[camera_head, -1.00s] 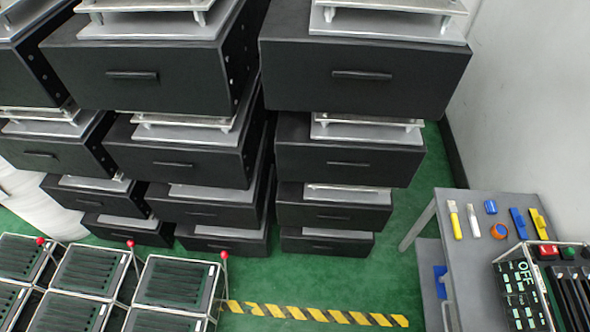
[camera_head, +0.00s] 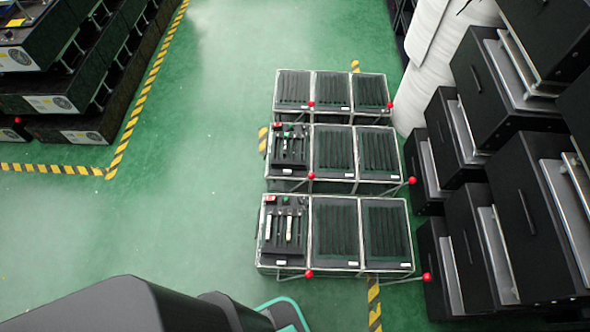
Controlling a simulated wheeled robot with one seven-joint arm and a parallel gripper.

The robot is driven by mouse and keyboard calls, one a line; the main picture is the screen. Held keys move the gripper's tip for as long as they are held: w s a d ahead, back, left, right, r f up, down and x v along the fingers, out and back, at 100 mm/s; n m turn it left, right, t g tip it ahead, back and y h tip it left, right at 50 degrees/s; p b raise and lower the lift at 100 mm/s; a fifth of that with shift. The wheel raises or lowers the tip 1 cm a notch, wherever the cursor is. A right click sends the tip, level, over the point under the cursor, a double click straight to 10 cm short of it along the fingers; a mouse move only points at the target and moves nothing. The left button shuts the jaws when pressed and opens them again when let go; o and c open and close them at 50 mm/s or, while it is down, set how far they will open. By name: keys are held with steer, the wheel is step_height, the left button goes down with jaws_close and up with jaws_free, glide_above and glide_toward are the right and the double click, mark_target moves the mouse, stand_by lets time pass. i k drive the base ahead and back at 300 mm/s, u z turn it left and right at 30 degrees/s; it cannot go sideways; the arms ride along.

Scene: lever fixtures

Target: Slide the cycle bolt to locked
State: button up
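I cannot tell which part is the cycle bolt. Candidates are thin rods with red ball ends on the low framed units, such as the front left red-ball rod (camera_head: 309,274), the front right red-ball rod (camera_head: 426,277) and the middle row's right rod (camera_head: 411,181). The left units of the front (camera_head: 284,230) and middle (camera_head: 288,150) rows have switch panels with pale handles. Their positions are too small to read. My gripper is not in view; dark parts of my own body show at the bottom left.
Black cabinets (camera_head: 470,250) crowd the right side beside the units. More black machines (camera_head: 60,90) stand at the upper left behind yellow-black floor tape (camera_head: 135,120). Open green floor (camera_head: 190,190) lies between, left of the units. A white rounded column (camera_head: 427,60) stands at the upper right.

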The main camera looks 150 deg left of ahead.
mark_target(288, 165)
steer(key=i, duration=0.3)
steer(key=z, duration=5.3)
steer(key=i, duration=2.55)
steer(key=z, duration=1.85)
